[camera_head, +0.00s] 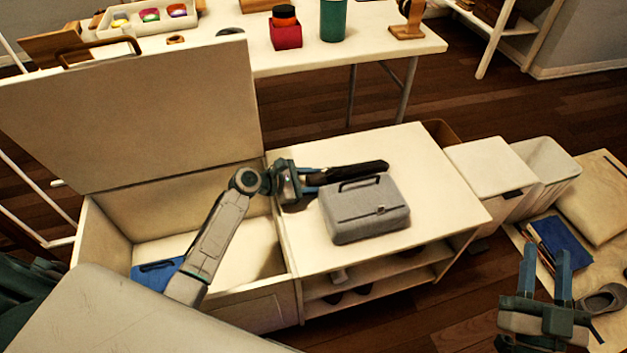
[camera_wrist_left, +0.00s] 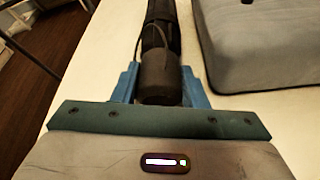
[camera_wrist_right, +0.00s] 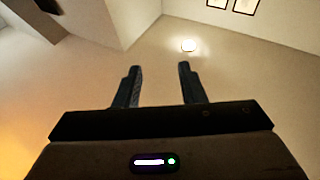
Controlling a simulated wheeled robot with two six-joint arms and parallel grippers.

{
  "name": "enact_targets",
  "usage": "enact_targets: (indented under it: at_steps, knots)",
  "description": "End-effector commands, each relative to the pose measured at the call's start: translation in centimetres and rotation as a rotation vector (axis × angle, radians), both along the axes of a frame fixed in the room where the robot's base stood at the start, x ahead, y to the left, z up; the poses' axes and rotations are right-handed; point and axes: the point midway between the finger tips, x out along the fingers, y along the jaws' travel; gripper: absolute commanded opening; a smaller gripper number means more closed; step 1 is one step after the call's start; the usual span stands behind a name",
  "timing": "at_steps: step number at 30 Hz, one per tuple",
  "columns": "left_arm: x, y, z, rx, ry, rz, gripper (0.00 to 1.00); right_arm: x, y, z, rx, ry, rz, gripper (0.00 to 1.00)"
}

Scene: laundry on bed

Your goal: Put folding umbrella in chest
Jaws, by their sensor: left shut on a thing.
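The folding umbrella (camera_head: 352,172) is black and lies along the top of the white shelf unit, behind the grey case. My left gripper (camera_head: 305,183) is shut on its near end, the dark handle, which also shows between the fingers in the left wrist view (camera_wrist_left: 160,80). The chest (camera_head: 100,240) stands left of the shelf unit with its lid (camera_head: 140,110) raised. My left arm passes over the chest's opening. A blue item (camera_head: 157,274) lies inside the chest. My right gripper (camera_head: 558,270) is open and empty at the lower right; the right wrist view shows its fingers apart (camera_wrist_right: 158,85).
The grey case (camera_head: 365,210) sits on the shelf unit (camera_head: 425,150), close beside the umbrella. A white table (camera_head: 400,40) with several items stands behind. White bins (camera_head: 545,165) and a low wooden surface (camera_head: 610,220) with a blue folder are at right.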

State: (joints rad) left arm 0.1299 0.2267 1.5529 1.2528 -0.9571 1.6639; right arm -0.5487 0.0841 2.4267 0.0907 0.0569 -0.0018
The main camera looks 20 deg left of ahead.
Motion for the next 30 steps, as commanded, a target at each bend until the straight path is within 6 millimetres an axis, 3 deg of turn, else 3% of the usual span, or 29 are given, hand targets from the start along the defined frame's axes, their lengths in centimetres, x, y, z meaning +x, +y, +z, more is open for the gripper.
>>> enact_targets:
  at_steps: [4, 5, 6, 18, 30]
  knots:
    - [0.0, 0.0, -0.1, -0.001, -0.001, 0.000, 0.08, 0.0, 0.0, 0.0, 0.000, 0.000, 0.000, 0.36]
    - [0.0, 0.0, -0.2, 0.000, 0.000, 0.000, 0.43, 0.0, 0.0, 0.0, 0.000, -0.001, 0.000, 0.36]
    - [0.0, 0.0, -0.2, 0.000, 0.000, 0.000, 0.48, 0.0, 0.0, 0.0, 0.000, 0.000, 0.000, 0.36]
    - [-0.4, 0.5, 0.3, 0.002, 0.000, 0.000, 0.48, 0.1, 0.0, -0.2, 0.003, 0.021, 0.001, 0.36]
    - [-5.4, 6.0, 3.1, 0.006, 0.002, -0.001, 0.48, -1.1, 0.4, -7.7, 0.028, 0.430, 0.019, 0.36]
